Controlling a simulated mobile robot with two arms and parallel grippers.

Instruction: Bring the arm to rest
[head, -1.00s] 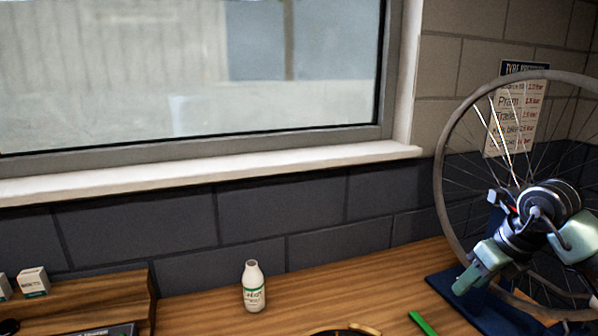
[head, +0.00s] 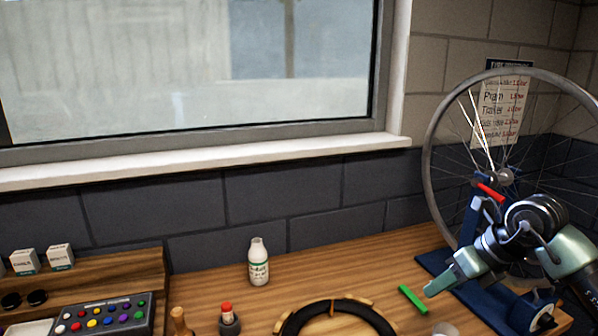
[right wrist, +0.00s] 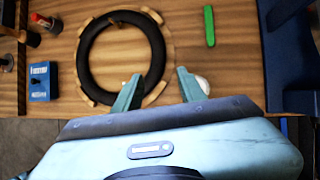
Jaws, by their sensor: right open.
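My right arm comes in from the right in the head view, in front of the bike wheel. My right gripper (head: 440,288) is above the bench, to the right of the green bar. In the right wrist view its two green fingers (right wrist: 160,88) are apart with nothing between them, near the edge of the black tyre ring (right wrist: 85,50). The ring also lies at the bottom of the head view (head: 335,305), partly cut off. My left gripper is not in view.
The wheel (head: 428,165) stands in a blue stand (head: 430,262). A green bar (head: 413,299) and a white bottle (head: 259,265) are on the bench. A tray of coloured buttons (head: 105,316) and small boxes (head: 60,257) are at left.

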